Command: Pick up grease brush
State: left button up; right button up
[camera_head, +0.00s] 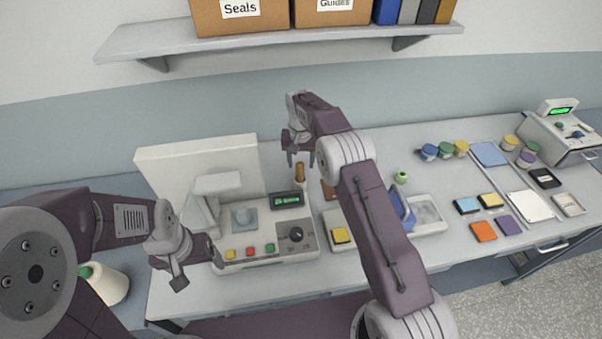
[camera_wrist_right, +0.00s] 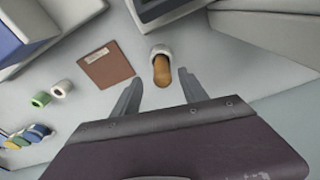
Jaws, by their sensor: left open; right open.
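The grease brush (camera_head: 300,171) appears to be the upright brown handle standing in a small white holder at the back of the bench. In the right wrist view its brown handle (camera_wrist_right: 162,70) points toward the camera, with the white holder rim behind it. My right gripper (camera_head: 299,152) is open just above the handle. In the right wrist view its two fingers (camera_wrist_right: 160,88) are spread to either side of the handle's near end, with a gap visible. The bristles are hidden. My left gripper (camera_head: 196,268) is open and empty at the front left, by the winding machine.
The white machine (camera_head: 265,258) with coloured buttons stands left of the brush. A brown square (camera_wrist_right: 106,65) lies beside the holder. Several small spools (camera_head: 429,152), coloured tiles (camera_head: 483,231) and a blue-and-white box (camera_head: 428,213) sit to the right. A shelf (camera_head: 280,44) hangs above.

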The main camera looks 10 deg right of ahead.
aim_at(300, 170)
jog(key=shift+w+d+f, duration=0.1)
jog(key=shift+f, duration=0.2)
jog(key=f, duration=0.1)
jog(key=f+p, duration=0.1)
jog(key=f, duration=0.1)
jog(key=f+p, duration=0.1)
jog(key=shift+w+f, duration=0.45)
jog(key=shift+f, duration=0.05)
jog(key=shift+a, duration=0.2)
jog(key=c, duration=0.7)
grip_shut()
